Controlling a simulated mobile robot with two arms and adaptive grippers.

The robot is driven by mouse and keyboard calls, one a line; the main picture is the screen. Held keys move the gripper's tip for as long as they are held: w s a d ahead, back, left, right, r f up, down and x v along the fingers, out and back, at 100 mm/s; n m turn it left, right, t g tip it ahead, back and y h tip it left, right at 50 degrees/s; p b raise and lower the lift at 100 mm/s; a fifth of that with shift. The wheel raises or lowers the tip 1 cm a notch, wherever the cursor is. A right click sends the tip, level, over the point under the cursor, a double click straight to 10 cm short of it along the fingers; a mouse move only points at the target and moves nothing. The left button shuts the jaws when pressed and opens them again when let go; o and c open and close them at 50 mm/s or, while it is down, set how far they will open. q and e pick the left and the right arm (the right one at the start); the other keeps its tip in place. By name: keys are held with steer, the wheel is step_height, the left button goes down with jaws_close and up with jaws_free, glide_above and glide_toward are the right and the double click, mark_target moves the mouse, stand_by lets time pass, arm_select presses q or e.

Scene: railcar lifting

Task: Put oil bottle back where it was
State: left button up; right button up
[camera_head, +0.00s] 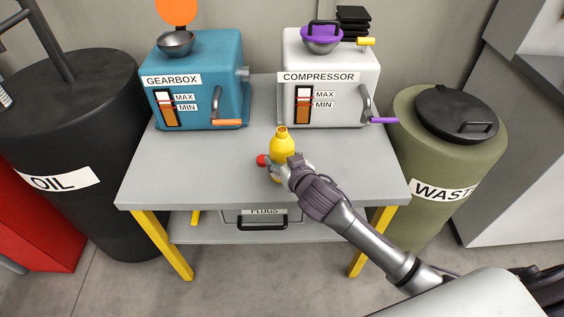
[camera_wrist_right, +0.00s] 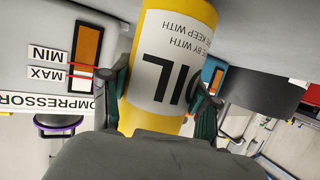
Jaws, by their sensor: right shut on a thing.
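The yellow oil bottle (camera_head: 282,142) is upright over the middle of the grey table, with its open neck at the top. In the right wrist view the bottle (camera_wrist_right: 178,22) fills the centre, its white OIL label upside down in the picture. My right gripper (camera_head: 283,171) is shut around the bottle, one finger on each side; the gripper (camera_wrist_right: 160,98) also shows in the wrist view. The bottle's base is hidden, so I cannot tell if it touches the table. My left gripper is not in view.
The table (camera_head: 190,175) holds a blue gearbox (camera_head: 215,105) and a white compressor (camera_head: 335,110) at the back. A small red round thing (camera_head: 262,160) is beside the bottle. A black oil drum (camera_head: 75,130) stands left, a green waste drum (camera_head: 445,160) right. The table's front left is clear.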

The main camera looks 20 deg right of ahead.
steer(key=shift+f, duration=0.55)
steer(key=shift+f, duration=0.15)
steer(key=o, duration=1.4)
steer(key=shift+s+r, duration=0.15)
steer(key=shift+r, duration=0.05)
steer(key=v, duration=1.1)
steer(key=shift+s+r+p, duration=0.15)
steer(key=shift+s+p, duration=0.15)
steer(key=shift+s, duration=0.05)
